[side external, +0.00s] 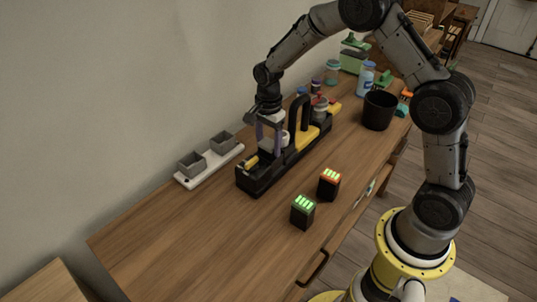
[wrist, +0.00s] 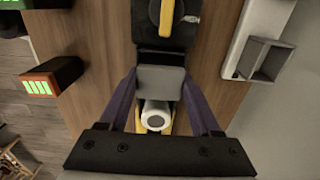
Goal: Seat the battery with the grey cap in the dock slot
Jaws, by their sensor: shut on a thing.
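The black and yellow dock (side external: 262,184) stands on the wooden table; its dark end with a yellow piece shows at the top of the wrist view (wrist: 165,35). My gripper (side external: 268,144) is low over the dock. In the wrist view its purple fingers (wrist: 162,84) are shut on the grey cap (wrist: 163,78) of the battery. The battery's body is hidden below the cap, so I cannot tell how deep it sits. A white cylinder (wrist: 157,114) shows just behind the cap, close to the fingers.
Two black batteries, one green-topped (side external: 303,213) and one orange-topped (side external: 329,186), stand right of the dock. A white rail with grey sockets (side external: 209,170) lies on the left by the wall. A black cup (side external: 379,111) and bottle (side external: 366,78) stand farther back. The front-left tabletop is clear.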

